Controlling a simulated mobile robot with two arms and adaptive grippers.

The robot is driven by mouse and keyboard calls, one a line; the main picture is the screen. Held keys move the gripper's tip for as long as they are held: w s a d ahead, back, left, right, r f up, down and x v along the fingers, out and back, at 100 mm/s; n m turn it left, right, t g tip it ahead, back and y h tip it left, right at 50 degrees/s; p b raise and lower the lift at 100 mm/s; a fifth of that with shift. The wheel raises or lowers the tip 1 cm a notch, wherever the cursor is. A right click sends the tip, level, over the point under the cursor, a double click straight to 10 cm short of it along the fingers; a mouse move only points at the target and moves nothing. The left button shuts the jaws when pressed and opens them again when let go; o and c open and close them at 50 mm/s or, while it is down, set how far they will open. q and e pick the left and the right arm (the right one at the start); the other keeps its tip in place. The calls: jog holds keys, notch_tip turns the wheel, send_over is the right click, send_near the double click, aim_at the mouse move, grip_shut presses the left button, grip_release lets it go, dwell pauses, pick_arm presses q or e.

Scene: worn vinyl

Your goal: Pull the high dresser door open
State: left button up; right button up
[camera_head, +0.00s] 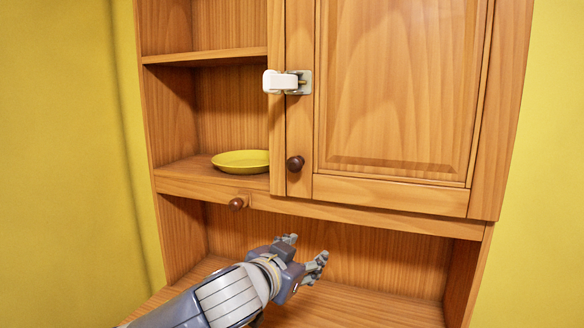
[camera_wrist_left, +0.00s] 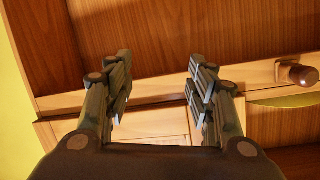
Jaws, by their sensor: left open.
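The high dresser door (camera_head: 397,85) is a wooden panel at the upper right of the head view and looks shut. Its dark round knob (camera_head: 295,163) is near its lower left corner. A white latch (camera_head: 281,82) sits at the door's left edge, on a metal plate. My left gripper (camera_head: 306,248) is open and empty, below the door and its knob, apart from both. In the left wrist view its two fingers (camera_wrist_left: 160,75) stand apart with nothing between them. The door knob cannot be made out there. My right gripper is not in view.
Open shelves stand left of the door, with a yellow plate (camera_head: 241,161) on the lower one. A second knob (camera_head: 238,203) is on the rail below the plate; a knob (camera_wrist_left: 302,75) also shows in the left wrist view. An open niche (camera_head: 345,245) lies under the rail.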

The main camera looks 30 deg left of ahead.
aim_at(293, 167)
pick_arm(q)
jog(key=s+a+r+n+t+y, duration=0.1)
jog(key=s+a+r+t, duration=0.1)
jog(key=r, duration=0.6)
jog(key=s+a+r+n+t+y, duration=0.1)
jog(key=s+a+r, duration=0.1)
jog(key=r, duration=0.6)
jog(key=p+x, duration=0.3)
jog(key=x, duration=0.6)
jog(key=shift+w, duration=0.4)
jog(key=shift+w+a+f+p, duration=0.2)
jog(key=shift+w+p, duration=0.2)
jog(key=shift+w, duration=0.25)
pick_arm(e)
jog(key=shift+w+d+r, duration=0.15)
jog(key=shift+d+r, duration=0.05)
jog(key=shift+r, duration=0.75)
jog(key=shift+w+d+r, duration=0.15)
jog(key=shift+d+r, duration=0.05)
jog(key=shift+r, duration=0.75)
pick_arm(q)
jog(key=shift+c, duration=0.6)
grip_shut()
